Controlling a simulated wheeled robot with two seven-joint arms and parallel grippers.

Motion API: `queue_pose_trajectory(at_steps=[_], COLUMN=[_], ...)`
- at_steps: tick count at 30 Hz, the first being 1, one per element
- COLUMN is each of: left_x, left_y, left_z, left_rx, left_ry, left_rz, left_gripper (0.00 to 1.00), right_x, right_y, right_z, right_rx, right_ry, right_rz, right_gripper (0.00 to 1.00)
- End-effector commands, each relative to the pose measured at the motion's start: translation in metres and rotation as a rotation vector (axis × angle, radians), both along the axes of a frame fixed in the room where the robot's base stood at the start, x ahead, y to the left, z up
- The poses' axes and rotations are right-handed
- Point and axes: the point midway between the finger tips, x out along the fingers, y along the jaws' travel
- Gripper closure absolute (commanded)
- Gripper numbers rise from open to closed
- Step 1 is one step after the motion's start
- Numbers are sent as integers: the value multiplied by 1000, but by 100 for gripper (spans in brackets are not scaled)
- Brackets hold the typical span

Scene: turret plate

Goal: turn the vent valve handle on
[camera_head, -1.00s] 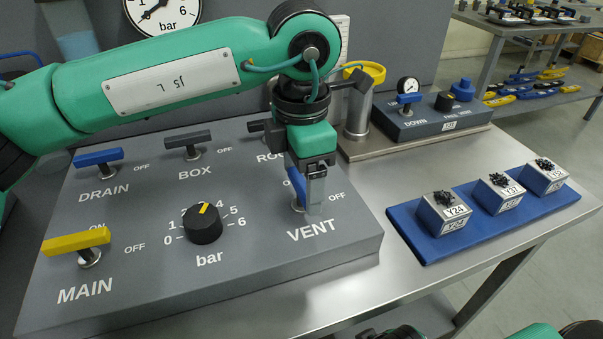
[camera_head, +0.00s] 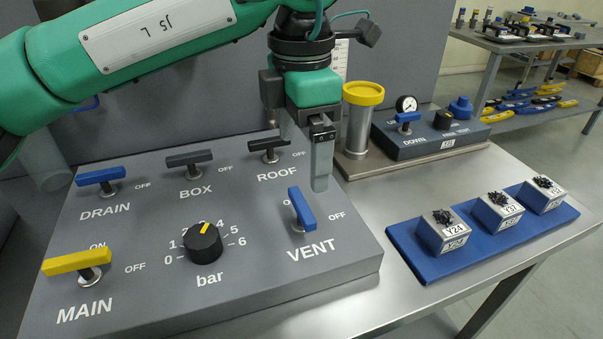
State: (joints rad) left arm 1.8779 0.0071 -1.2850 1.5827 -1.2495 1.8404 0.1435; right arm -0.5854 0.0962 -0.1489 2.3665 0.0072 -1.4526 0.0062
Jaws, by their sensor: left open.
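The blue vent valve handle (camera_head: 303,209) stands on the grey panel (camera_head: 345,255) above the VENT label. Its bar runs front to back in the picture, while the other valve bars lie roughly left to right. An OFF label is to its right; a label at its left is partly hidden by the bar. My left gripper (camera_head: 305,165) is open above and behind the handle, apart from it, with nothing between its fingers. Its near finger hangs just behind the handle's far end in the picture. My right gripper is out of view.
Close by are the black roof handle (camera_head: 269,147), the box handle (camera_head: 188,158), the blue drain handle (camera_head: 101,176), the yellow main handle (camera_head: 77,262) and the bar knob (camera_head: 203,243). A yellow-capped post (camera_head: 361,120) stands behind right. A blue tray (camera_head: 425,262) holds metal blocks.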

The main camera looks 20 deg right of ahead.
Motion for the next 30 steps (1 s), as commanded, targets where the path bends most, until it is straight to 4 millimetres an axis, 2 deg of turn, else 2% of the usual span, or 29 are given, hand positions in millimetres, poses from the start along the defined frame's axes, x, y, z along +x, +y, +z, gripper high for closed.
queue_pose_trajectory(at_steps=[1, 3, 7, 12, 25, 30], left_x=[0, 0, 0, 0, 0, 0], left_y=[0, 0, 0, 0, 0, 0], left_z=[12, 24, 40, 48, 49, 70], left_rx=[-1, -1, -1, 1, 0, 0], left_ry=[-1, -1, -1, 1, 1, 0], left_rz=[2, 2, 1, 0, 0, 1], left_gripper=[1, 1, 1, 1, 1, 1], right_x=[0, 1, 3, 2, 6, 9], right_y=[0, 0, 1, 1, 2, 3], right_z=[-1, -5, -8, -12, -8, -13], right_rx=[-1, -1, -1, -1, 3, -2], right_ry=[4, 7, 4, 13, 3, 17], right_rz=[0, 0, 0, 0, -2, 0], right_gripper=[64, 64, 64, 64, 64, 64])
